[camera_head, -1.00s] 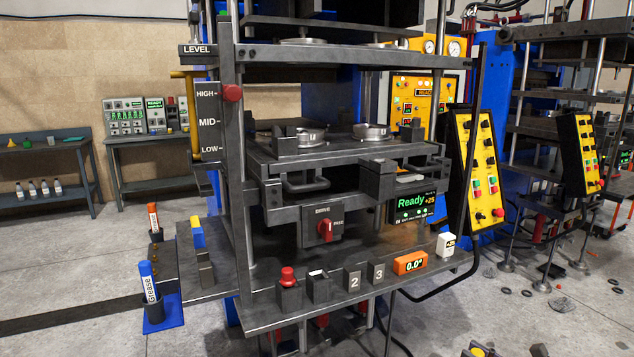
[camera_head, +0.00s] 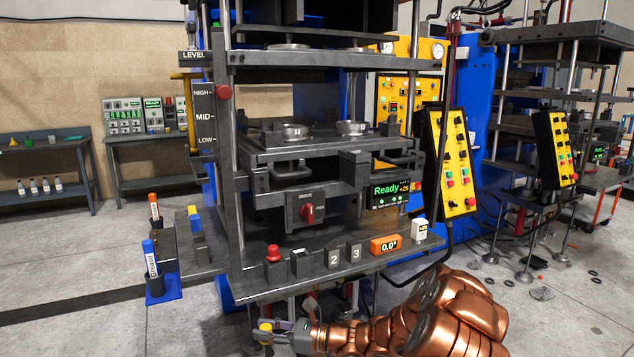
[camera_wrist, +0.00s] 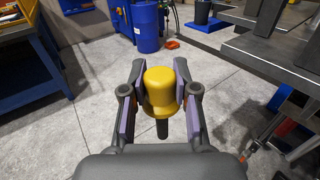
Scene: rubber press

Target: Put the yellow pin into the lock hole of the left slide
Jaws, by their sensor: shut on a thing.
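My gripper (camera_wrist: 158,98) is shut on the yellow pin (camera_wrist: 159,84); the pin's rounded yellow head sits between the pads and a dark shaft shows below it. In the head view my gripper (camera_head: 272,338) is low at the bottom, in front of and below the press's front shelf, with a bit of yellow at its fingers. The press has a left slide (camera_head: 292,168) with a handle under the left round mould and a slide at the right, partly behind a dark block. I cannot make out the lock hole.
The front shelf (camera_head: 250,292) carries a red button (camera_head: 273,253), number blocks and an orange display (camera_head: 385,245). A blue holder with a grease tube (camera_head: 151,262) stands at the left. A yellow control panel (camera_head: 455,160) hangs at the right.

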